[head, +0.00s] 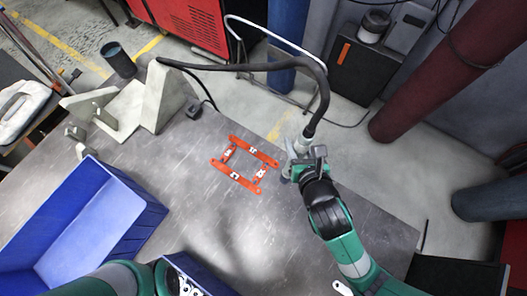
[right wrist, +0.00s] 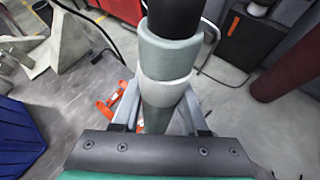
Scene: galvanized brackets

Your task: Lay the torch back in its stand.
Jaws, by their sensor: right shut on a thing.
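The torch (head: 303,143) has a grey body and a thick black cable at its upper end. My right gripper (head: 297,168) is shut on it near the table's far right edge. In the right wrist view the torch's grey body (right wrist: 165,75) stands between the two fingers (right wrist: 163,118); its lower end is hidden. A pale grey piece with a base plate and uprights (head: 108,113), which looks like the stand, is at the table's far left, well away from the torch. My left arm shows at the bottom left, but its fingertips are not seen.
A blue bin (head: 128,190) fills the left front.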

